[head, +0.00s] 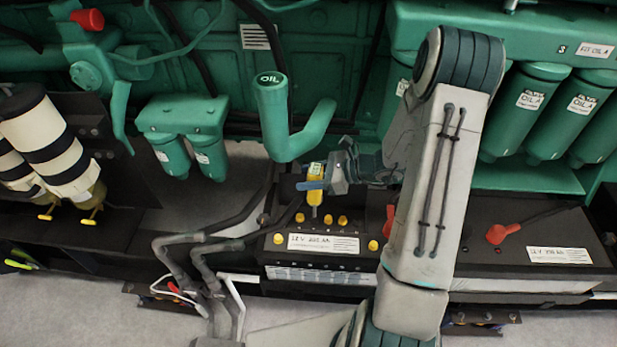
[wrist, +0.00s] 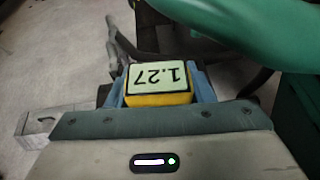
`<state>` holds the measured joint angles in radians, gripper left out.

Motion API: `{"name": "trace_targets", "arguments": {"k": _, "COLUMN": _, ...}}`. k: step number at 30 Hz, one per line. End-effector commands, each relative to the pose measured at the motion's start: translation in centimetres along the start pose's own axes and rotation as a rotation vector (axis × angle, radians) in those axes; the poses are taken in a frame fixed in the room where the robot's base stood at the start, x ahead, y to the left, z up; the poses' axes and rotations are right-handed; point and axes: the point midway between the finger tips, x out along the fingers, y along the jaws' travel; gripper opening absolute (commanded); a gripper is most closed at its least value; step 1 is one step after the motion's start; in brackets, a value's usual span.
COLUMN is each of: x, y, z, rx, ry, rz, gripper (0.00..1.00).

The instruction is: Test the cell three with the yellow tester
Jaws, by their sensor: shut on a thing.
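The yellow tester (head: 315,190) is upright in my gripper (head: 313,184), above the battery (head: 318,262) in the middle of the head view. In the wrist view the tester (wrist: 158,98) sits between the blue fingers of my gripper (wrist: 160,88). Its display reads 1.27, upside down in that view. My gripper is shut on the tester. The tester's lower end reaches down toward the battery top among several yellow caps (head: 300,218). I cannot tell which cell it is at, or whether its tip is inside.
A green oil filler pipe (head: 278,115) rises just behind my gripper. Grey-black hoses (head: 190,255) stand left of the battery. A second battery (head: 530,240) with a red terminal cover (head: 503,233) lies to the right. Green oil filters (head: 520,110) hang above it.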

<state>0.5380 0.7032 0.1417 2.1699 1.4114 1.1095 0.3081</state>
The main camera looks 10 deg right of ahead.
Motion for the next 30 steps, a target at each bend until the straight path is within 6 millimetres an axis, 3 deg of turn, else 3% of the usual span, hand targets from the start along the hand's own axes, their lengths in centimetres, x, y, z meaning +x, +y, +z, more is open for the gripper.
{"name": "trace_targets", "arguments": {"k": 6, "x": -0.8, "y": 0.0, "z": 1.9, "rx": 0.0, "ry": -0.002, "rz": 0.0, "gripper": 0.2}}
{"name": "trace_targets", "arguments": {"k": 11, "x": -0.8, "y": 0.2, "z": 2.0, "rx": 0.0, "ry": -0.002, "rz": 0.0, "gripper": 0.2}}
{"name": "trace_targets", "arguments": {"k": 30, "x": -1.6, "y": 7.7, "z": 1.9, "rx": 0.001, "ry": -0.002, "rz": 0.0, "gripper": 0.2}}
